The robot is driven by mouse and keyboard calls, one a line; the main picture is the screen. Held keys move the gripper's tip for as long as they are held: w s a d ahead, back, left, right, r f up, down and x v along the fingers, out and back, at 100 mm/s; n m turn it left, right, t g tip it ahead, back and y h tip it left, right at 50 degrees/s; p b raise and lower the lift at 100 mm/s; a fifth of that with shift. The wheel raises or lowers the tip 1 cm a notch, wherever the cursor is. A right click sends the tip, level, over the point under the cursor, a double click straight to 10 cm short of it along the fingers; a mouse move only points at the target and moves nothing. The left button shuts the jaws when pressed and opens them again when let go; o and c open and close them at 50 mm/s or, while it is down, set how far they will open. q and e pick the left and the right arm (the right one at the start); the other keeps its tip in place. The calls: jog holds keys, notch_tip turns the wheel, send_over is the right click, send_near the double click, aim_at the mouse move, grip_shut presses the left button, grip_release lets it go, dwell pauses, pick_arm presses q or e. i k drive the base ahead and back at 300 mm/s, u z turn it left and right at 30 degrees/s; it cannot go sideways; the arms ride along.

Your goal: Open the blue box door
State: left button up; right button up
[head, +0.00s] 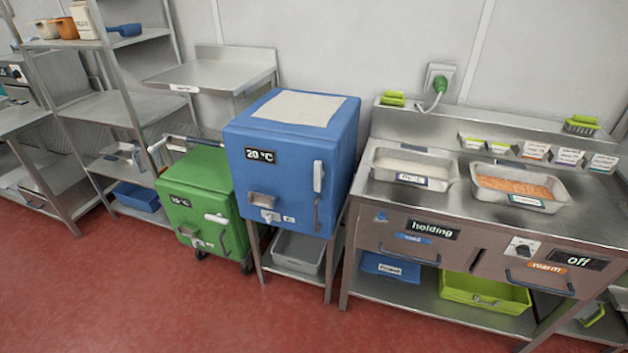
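The blue box (290,165) stands on a metal stand in the middle of the head view. Its front door (285,200) looks closed. The door carries a "20 °C" display (261,155) at the upper left. A white latch or handle (318,176) sits at the front's right edge, with a thin dark handle (317,214) below it. A grey tap-like fitting (264,200) is low on the front. A cream cloth or sheet (299,108) lies on top of the box. Neither of my grippers shows in the head view.
A green wheeled box (200,203) stands close on the left. A steel holding counter (480,230) with two food trays stands close on the right. A grey bin (298,252) sits under the blue box. The red floor (190,310) in front is clear.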

aim_at(270, 171)
jog(key=i, duration=0.35)
jog(key=z, duration=1.25)
